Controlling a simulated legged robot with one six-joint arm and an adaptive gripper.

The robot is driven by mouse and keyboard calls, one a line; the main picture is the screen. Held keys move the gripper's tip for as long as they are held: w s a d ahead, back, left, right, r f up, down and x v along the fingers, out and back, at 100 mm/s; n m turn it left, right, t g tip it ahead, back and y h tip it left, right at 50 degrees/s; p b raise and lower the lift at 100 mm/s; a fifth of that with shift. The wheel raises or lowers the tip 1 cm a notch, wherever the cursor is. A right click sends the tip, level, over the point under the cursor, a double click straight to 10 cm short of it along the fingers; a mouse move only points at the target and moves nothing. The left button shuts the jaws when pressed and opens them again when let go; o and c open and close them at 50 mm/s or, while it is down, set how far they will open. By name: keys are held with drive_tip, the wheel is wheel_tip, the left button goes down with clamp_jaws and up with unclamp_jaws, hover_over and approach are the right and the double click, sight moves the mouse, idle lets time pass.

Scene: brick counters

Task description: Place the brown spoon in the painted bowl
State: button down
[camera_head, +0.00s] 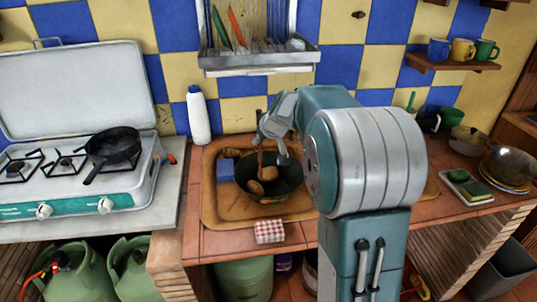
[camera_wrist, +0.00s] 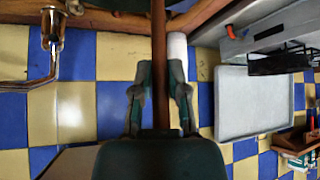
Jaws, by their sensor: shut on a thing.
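The brown spoon (camera_head: 260,158) is in my gripper (camera_head: 273,135), over the sink in the head view. In the wrist view the spoon's long brown handle (camera_wrist: 159,50) runs between the two fingers of my gripper (camera_wrist: 159,95), which is shut on it. The spoon's lower end is at or over a dark bowl (camera_head: 291,191) that holds brown round lumps; I cannot tell whether it touches them. Another bowl (camera_head: 507,167), shiny and brownish, stands at the far right of the counter.
The tiled sink (camera_head: 215,208) holds a blue sponge (camera_head: 226,170). A white bottle (camera_head: 198,115) stands behind it. A dish rack (camera_head: 260,58) hangs above. A stove with a black pan (camera_head: 113,147) is at the left. A sponge tray (camera_head: 466,187) lies at the right.

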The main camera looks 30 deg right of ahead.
drive_tip(key=d+f, duration=0.3)
drive_tip(key=f, duration=0.3)
drive_tip(key=shift+w+f, duration=0.3)
drive_tip(key=shift+f, duration=0.1)
drive_tip(key=c, duration=0.6)
unclamp_jaws()
drive_tip(key=shift+c, duration=0.2)
